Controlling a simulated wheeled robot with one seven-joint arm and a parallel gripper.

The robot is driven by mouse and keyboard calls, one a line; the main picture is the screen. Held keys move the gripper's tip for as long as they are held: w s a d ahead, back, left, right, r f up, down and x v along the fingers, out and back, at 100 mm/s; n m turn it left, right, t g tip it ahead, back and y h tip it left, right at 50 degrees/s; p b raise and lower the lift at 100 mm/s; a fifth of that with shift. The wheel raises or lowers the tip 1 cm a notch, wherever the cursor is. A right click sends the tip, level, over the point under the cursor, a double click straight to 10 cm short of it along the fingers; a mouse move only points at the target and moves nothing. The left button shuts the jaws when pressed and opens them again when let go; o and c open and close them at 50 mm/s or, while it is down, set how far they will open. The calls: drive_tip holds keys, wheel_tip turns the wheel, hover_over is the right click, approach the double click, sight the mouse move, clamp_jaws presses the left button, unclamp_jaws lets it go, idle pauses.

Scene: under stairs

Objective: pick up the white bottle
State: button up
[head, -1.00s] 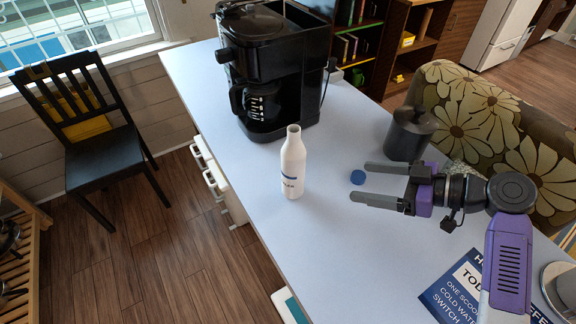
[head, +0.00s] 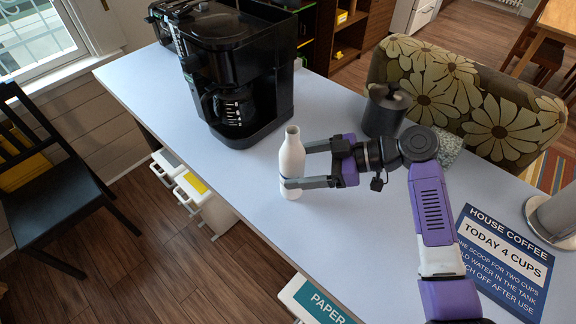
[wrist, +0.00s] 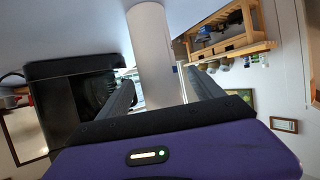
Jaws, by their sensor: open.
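The white bottle (head: 291,158) stands upright on the light blue counter, its neck open at the top. In the wrist view the bottle (wrist: 156,60) shows between my two fingers, with a strip of space visible on each side. My gripper (head: 298,165) is open and low over the counter, reaching in from the right, with its fingertips at the bottle's sides. The near fingertip crosses in front of the bottle's lower part and hides most of its label. I cannot tell whether either finger touches it.
A black coffee maker (head: 235,70) stands behind and left of the bottle. A dark canister (head: 384,110) is at the back right. A sign (head: 506,262) lies on the counter (head: 340,255) at right. A black chair (head: 45,195) stands on the floor at left.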

drive_tip(key=shift+f+p+x, duration=0.25)
drive_tip(key=shift+p+x, duration=0.75)
drive_tip(key=shift+x, duration=1.7)
drive_tip(key=shift+d+r, duration=0.1)
drive_tip(key=shift+d, duration=0.1)
clamp_jaws()
